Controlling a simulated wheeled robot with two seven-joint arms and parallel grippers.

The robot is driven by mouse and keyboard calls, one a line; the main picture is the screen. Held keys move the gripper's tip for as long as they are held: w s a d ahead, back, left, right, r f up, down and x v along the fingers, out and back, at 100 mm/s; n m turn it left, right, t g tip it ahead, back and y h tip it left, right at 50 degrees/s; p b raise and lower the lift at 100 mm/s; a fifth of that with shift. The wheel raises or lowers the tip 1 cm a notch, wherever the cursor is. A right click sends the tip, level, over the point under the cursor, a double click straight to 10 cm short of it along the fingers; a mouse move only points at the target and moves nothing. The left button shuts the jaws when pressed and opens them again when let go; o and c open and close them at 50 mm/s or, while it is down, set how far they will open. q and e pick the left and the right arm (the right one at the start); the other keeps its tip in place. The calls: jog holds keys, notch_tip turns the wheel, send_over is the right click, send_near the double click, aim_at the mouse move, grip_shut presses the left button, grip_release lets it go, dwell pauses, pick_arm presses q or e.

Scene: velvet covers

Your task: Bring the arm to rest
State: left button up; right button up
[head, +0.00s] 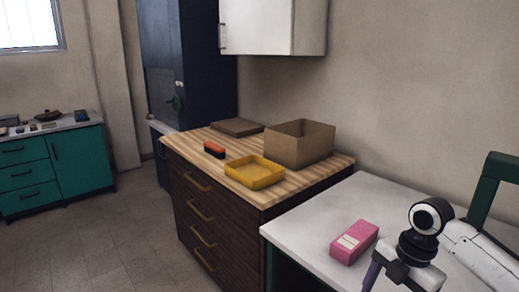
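My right arm comes in at the lower right, over the white countertop (312,232). Its gripper (390,280) is at the bottom edge and partly cut off by the frame. A thin purple piece (371,276) shows at its left side; I cannot tell whether it is a finger or a separate thing. Whether the gripper is open or shut does not show. My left gripper is out of view.
A wood-topped drawer cabinet (205,215) holds an open cardboard box (300,146), a yellow tray (254,173), an orange-and-black block (214,150) and a flat brown board (237,127). A dark green frame (484,188) stands at right. Floor (110,240) at left is clear.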

jog(key=s+a+f+m+t+y, duration=0.1)
jog(key=s+a+f+m+t, duration=0.1)
jog(key=s+a+f+m, duration=0.25)
jog(key=s+a+f+m+t+y, duration=0.1)
jog(key=a+f+m, duration=0.2)
jog(key=a+f, duration=0.35)
jog(key=s+a+f+m+t+y, duration=0.1)
jog(key=s+a+f+m+t, duration=0.15)
jog(key=f, duration=0.55)
jog(key=s+d+f+m+t+h, duration=0.1)
jog(key=s+f+m, duration=0.1)
jog(key=s+m, duration=0.3)
jog(key=s+d+f+m+t+h, duration=0.1)
jog(key=s+m+t, duration=0.1)
jog(key=s+m, duration=0.4)
jog(key=s, duration=0.3)
jog(key=shift+d+f, duration=0.4)
